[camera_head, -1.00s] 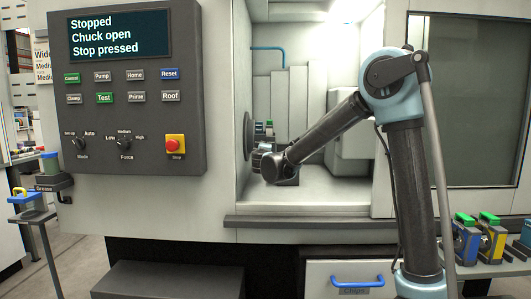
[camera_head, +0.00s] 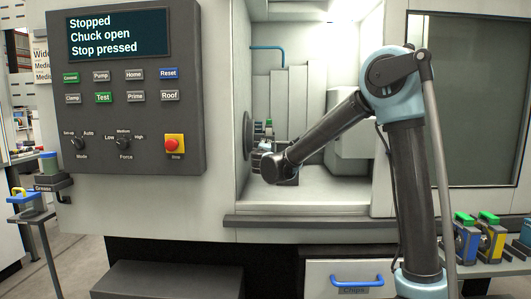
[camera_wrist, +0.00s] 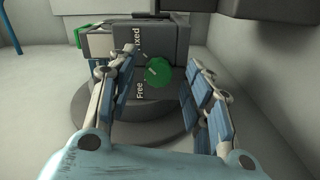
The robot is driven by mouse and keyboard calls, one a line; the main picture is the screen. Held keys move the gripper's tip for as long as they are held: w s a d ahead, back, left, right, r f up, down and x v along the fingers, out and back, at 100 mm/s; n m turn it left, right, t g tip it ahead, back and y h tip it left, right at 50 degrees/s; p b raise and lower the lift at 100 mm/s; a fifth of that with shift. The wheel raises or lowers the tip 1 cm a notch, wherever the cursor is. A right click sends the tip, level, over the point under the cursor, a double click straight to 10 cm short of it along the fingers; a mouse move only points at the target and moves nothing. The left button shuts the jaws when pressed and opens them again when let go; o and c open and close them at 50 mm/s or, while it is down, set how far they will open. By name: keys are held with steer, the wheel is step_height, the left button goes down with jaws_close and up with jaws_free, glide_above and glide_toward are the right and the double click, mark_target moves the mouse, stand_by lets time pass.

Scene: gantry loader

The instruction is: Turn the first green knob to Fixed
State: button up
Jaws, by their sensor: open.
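A green knob (camera_wrist: 158,71) sits on the face of a dark grey block (camera_wrist: 170,45) in the wrist view. A pale mark shows at the knob's left side. The word Free is printed at the lower left of the knob and Fixed at the upper left, partly cut by a finger. I cannot tell exactly which word the mark points to. My gripper (camera_wrist: 160,66) is open, one finger on each side of the knob, with gaps visible. In the head view my gripper is mostly hidden behind my arm's end, inside the machine's opening.
A second green part (camera_wrist: 80,36) shows at the block's far left. A round chuck (camera_head: 247,135) is on the opening's left wall. The control panel (camera_head: 130,120) reads Stopped, Chuck open, Stop pressed. Blue and yellow fixtures (camera_head: 470,242) stand at right.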

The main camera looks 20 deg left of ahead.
steer(key=v, duration=1.1)
steer(key=shift+d, duration=0.2)
steer(key=shift+s, duration=0.15)
